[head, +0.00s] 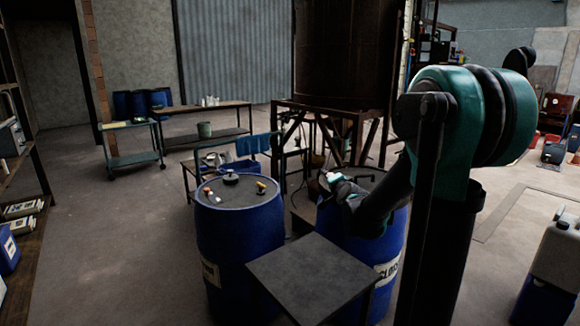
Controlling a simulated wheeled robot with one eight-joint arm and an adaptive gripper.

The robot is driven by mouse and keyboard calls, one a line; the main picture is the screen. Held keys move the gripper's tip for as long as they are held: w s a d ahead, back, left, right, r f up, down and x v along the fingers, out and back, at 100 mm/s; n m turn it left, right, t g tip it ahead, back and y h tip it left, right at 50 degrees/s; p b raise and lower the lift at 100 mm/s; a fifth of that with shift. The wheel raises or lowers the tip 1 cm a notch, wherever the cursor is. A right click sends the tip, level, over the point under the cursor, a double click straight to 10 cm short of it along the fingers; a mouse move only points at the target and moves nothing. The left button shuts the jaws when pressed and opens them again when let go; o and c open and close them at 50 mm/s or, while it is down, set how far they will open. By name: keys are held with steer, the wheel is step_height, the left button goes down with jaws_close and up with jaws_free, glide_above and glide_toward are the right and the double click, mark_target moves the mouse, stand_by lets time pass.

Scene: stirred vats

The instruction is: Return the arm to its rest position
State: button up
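My arm rises at the right of the head view and reaches down and left from its teal joint. The arm's far end is over the right blue barrel (392,245), beside a small white item (333,178). I cannot tell whether the white item is held or part of the arm's end.
The left blue barrel (240,250) has a dark lid with several small items on it. A dark square board (312,275) is in front, between the barrels. A workbench (235,105) and a green cart (135,158) stand farther back. Open floor lies at left.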

steer(key=s+d+f+n+g+h, duration=0.1)
steer(key=s+f+n+g, duration=0.2)
steer(key=s+f, duration=0.4)
steer(key=s+d+f+n+g, duration=0.2)
steer(key=s+f+n+g, duration=0.2)
steer(key=s, duration=1.3)
steer(key=s+d+f+n+g+h, duration=0.1)
steer(key=s+f+n+g, duration=0.3)
steer(key=s+f, duration=0.6)
steer(key=s+d, duration=0.1)
steer(key=s, duration=0.1)
steer(key=shift+s+f+g+h, duration=0.3)
steer(key=shift+s+f, duration=0.05)
